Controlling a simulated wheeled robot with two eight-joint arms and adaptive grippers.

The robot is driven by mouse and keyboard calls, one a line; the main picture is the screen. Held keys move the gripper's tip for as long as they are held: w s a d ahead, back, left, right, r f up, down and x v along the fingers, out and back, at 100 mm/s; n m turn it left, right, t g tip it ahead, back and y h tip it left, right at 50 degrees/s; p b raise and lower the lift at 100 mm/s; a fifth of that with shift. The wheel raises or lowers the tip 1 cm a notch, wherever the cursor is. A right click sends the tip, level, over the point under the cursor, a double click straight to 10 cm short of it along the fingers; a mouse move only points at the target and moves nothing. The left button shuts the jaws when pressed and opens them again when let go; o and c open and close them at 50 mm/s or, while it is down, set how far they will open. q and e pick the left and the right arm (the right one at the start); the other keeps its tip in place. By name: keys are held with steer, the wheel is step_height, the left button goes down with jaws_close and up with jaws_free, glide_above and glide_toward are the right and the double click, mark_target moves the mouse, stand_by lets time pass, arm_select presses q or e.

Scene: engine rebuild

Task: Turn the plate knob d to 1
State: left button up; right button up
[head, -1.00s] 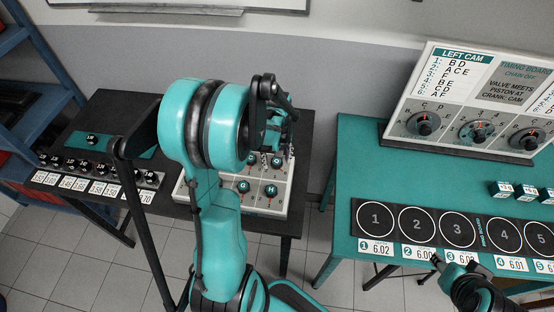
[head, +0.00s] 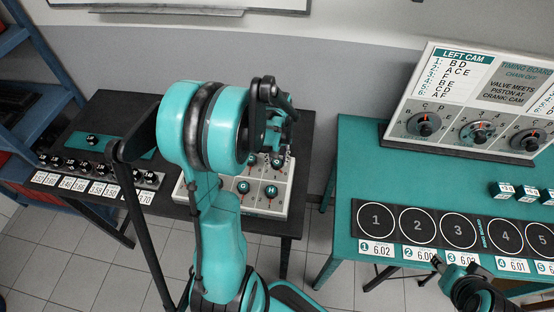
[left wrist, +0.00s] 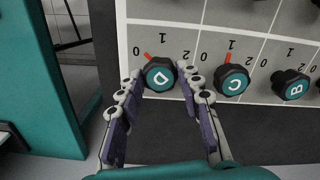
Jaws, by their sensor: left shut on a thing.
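Knob D (left wrist: 160,77) is a black knob with a teal, lettered cap on the white plate (left wrist: 148,12) in the left wrist view. Its red pointer leans up and left, between the 0 and the 1. My left gripper (left wrist: 161,80) has one finger on each side of knob D and is shut on it. In the head view my left gripper (head: 279,135) is over the plate's far part, and the arm hides some knobs. My right gripper (head: 452,266) is at the lower right, by the teal table's front edge; its finger opening is unclear.
Knob C (left wrist: 231,79), close right of the left gripper's finger, points near 1. Knob B (left wrist: 290,87) is farther right. A row of black parts (head: 100,170) stands on the dark table. The timing board (head: 470,100) stands on the teal table.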

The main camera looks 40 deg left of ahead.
mark_target(277, 162)
arm_select(q)
steer(key=m, duration=0.5)
steer(key=shift+b, duration=0.4)
steer(key=shift+m, duration=2.4)
steer(key=o, duration=1.2)
steer(key=shift+c, duration=0.2)
step_height(277, 162, up, 12)
